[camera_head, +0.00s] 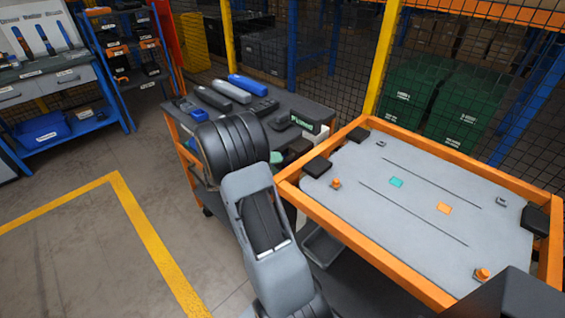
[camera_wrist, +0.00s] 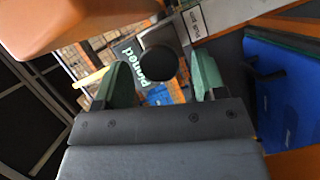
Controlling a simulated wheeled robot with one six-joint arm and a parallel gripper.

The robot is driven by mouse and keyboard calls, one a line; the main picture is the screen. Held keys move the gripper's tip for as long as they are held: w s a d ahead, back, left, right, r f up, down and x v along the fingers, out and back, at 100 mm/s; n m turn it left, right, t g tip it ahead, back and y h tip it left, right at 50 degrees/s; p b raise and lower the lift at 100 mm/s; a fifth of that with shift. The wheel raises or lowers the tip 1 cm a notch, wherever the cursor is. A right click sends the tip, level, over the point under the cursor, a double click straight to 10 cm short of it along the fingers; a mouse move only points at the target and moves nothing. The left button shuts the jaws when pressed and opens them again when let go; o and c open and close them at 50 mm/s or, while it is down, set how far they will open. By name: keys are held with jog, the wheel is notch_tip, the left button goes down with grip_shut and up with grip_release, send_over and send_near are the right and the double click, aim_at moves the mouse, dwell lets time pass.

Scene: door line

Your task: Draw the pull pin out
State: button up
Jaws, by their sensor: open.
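A dark round knob (camera_wrist: 158,62), apparently the head of the pull pin, shows in the wrist view in front of a grey block. A pale plate with a small printed label (camera_wrist: 195,22) is just beyond it. My gripper (camera_wrist: 162,68) is open, with one green finger on either side of the knob and a visible gap to each. I cannot tell how deep the knob sits between the fingers. In the head view my arm reaches over the dark cart, and a green fingertip (camera_head: 276,157) shows at its far side. The pin is not distinguishable there.
A dark cart (camera_head: 285,103) holds blue and grey cases (camera_head: 249,84) and a labelled box. An orange-framed grey panel table (camera_head: 340,222) stands close on the right. Mesh fencing is behind. An orange part (camera_wrist: 80,22) is near my gripper. Open floor lies left.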

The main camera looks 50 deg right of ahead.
aim_at(287, 159)
jog(key=shift+x, duration=1.75)
grip_shut()
